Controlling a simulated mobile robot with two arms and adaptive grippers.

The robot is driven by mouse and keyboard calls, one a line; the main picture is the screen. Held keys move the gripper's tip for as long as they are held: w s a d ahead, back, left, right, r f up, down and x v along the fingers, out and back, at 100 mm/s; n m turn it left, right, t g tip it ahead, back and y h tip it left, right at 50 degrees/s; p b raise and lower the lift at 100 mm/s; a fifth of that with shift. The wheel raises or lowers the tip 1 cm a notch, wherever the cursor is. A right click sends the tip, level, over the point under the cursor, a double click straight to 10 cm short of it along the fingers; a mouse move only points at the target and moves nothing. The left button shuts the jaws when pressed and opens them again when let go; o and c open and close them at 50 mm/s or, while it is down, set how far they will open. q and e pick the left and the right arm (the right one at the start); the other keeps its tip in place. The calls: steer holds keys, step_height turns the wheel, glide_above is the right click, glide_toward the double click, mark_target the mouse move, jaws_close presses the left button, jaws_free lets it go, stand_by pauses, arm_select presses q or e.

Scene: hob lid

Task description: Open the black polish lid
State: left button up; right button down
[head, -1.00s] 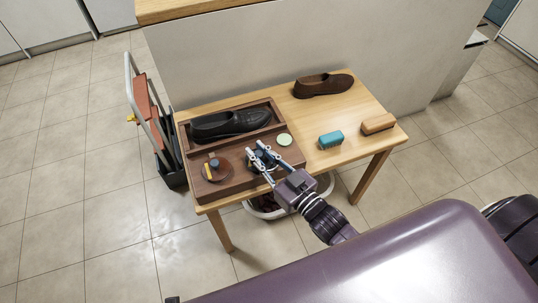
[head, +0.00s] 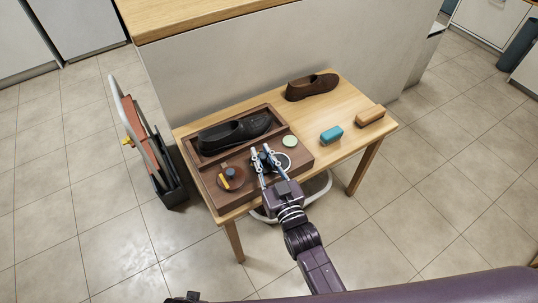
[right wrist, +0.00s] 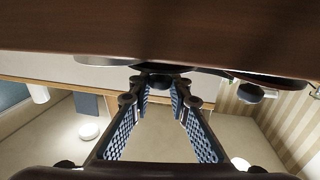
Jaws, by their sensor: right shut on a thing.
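The black polish lid (head: 264,163) is a small dark round piece at the front right of the brown wooden tray (head: 308,163). My right gripper (head: 260,152) is shut on it, with a finger on either side. A dark tin with a pale rim (head: 285,161) shows just right of the lid, so the lid looks shifted off it; the fingers hide part of both. In the right wrist view my right gripper (right wrist: 157,84) has its fingertips at a dark knob under a disc edge. My left gripper is not in view.
A brown tin (head: 229,182) with a yellow piece is left of the gripper. A black shoe (head: 235,133) lies in the tray, a pale green disc (head: 289,141) behind. A teal brush (head: 331,134), tan brush (head: 370,116) and brown shoe (head: 312,86) stand on the table.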

stand_by(0.3)
steer(key=c, duration=1.8)
jaws_free()
steer(key=v, duration=1.2)
